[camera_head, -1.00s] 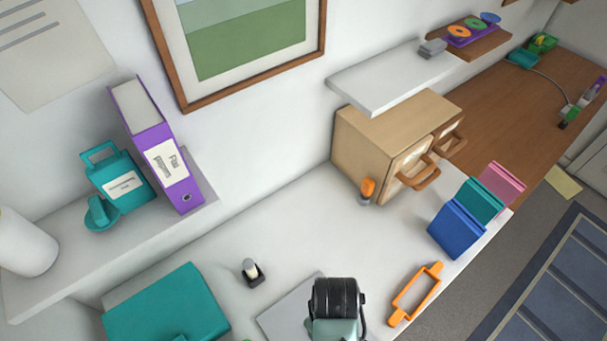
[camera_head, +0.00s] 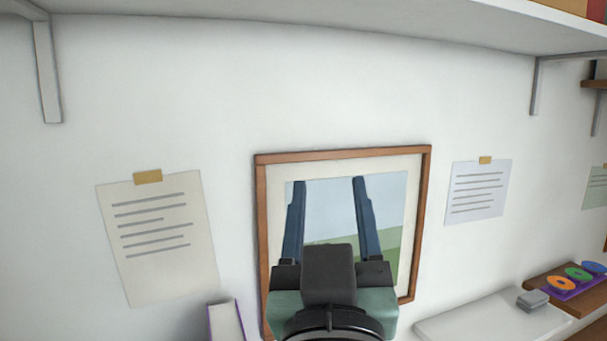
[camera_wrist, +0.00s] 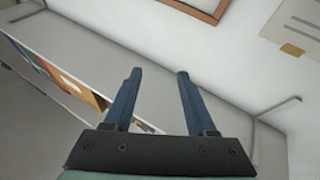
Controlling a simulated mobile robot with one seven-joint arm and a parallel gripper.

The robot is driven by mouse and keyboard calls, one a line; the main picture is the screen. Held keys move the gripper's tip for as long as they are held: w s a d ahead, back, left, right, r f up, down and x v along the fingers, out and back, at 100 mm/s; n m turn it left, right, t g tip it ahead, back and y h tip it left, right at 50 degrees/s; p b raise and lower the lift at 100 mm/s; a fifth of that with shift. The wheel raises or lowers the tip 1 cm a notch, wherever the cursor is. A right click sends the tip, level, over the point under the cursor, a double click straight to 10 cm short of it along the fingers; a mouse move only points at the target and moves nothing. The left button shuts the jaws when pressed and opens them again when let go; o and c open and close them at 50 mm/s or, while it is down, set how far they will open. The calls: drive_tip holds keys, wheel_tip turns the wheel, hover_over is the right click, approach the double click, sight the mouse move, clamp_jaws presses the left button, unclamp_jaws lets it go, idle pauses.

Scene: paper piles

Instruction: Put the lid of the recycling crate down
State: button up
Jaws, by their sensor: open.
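My gripper (camera_head: 328,182) is open and empty, with two blue fingers pointing up in front of a framed picture on the wall. In the wrist view my gripper (camera_wrist: 159,72) also shows with its fingers apart and nothing between them. The recycling crate and its lid do not show in the current views.
A long wall shelf (camera_head: 300,14) on brackets runs above my gripper. The framed picture (camera_head: 422,215) hangs behind it, with a taped paper (camera_head: 160,235) at left. A purple binder (camera_head: 226,322) stands below. A lower white shelf (camera_head: 480,322) is at right.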

drive_tip(key=s+a+r+t, duration=0.1)
drive_tip(key=s+r+t, duration=0.1)
drive_tip(key=s+r, duration=0.2)
drive_tip(key=s+a+r+t+y, duration=0.1)
drive_tip(key=s+r+t, duration=0.1)
drive_tip(key=s+r, duration=0.2)
wheel_tip(320, 180, up, 3)
drive_tip(key=shift+s+a+f+m+t, duration=0.1)
drive_tip(key=shift+s+a+m+t, duration=0.2)
drive_tip(key=shift+s, duration=0.1)
wheel_tip(320, 180, down, 3)
drive_tip(key=b, duration=0.3)
drive_tip(key=shift+w, duration=0.1)
drive_tip(key=shift+c, duration=0.6)
drive_tip(key=shift+d, duration=0.1)
